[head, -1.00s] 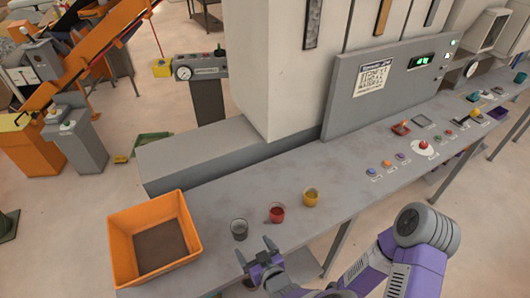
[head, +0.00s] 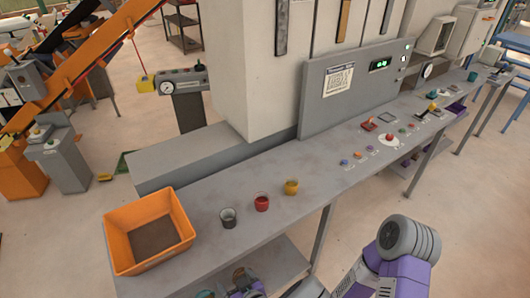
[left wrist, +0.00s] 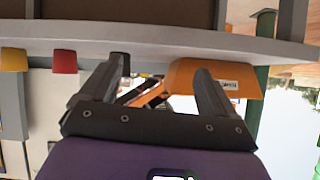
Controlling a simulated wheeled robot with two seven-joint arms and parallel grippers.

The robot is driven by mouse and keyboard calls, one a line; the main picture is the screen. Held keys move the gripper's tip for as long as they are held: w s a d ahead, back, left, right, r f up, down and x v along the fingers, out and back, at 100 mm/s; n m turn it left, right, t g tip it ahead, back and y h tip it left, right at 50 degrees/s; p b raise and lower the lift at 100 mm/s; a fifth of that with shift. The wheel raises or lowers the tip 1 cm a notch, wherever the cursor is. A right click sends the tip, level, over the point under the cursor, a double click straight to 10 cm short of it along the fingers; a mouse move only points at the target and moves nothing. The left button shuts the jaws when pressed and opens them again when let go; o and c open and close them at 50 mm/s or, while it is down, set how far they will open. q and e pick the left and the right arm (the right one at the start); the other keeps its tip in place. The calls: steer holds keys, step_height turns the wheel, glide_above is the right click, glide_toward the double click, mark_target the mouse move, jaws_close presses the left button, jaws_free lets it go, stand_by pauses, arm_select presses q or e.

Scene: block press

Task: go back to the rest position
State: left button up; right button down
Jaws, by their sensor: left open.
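My left gripper (head: 246,287) is low at the bottom edge of the head view, in front of the workbench's near edge and below its top. In the left wrist view its two dark fingers (left wrist: 158,92) stand apart with nothing between them. That view is upside down. My right gripper is not in view.
Coloured buttons (head: 357,155) and a red knob (head: 390,139) lie farther right. A lower shelf (head: 285,262) is under the bench.

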arm_select(q)
steer(key=s+f+m+g+h+b, duration=0.2)
steer(key=s+f+g+h, duration=0.7)
steer(key=f, duration=0.6)
steer(key=shift+s+a+f+m+h+b, duration=0.4)
steer(key=shift+s+m+h, duration=0.2)
steer(key=shift+s+h, duration=0.5)
